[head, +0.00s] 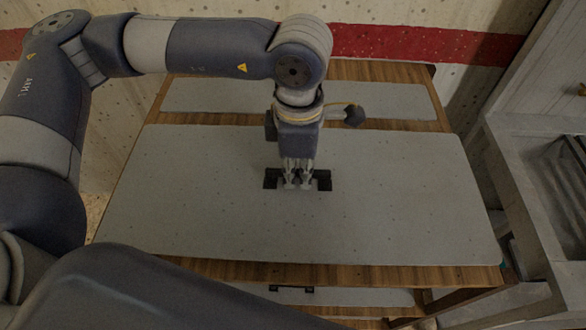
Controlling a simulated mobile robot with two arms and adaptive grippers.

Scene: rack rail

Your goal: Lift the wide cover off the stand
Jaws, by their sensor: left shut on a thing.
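The wide cover (400,205) is a broad, flat grey speckled panel in the head view. It spans most of the wooden stand (350,273), whose brown edge shows along the front and back. A black handle fitting (271,179) sits near the middle of the cover. My left gripper (298,183) comes down from above and is shut on the handle, its fingers covering part of it. Whether the cover touches the stand cannot be told from this view. My right gripper is not in view.
Another grey panel (390,100) lies behind the wide cover. A lower grey panel (350,297) with a black handle shows below the front edge. A grey shelf unit (520,200) stands close on the right. A wall with a red stripe (420,45) is behind.

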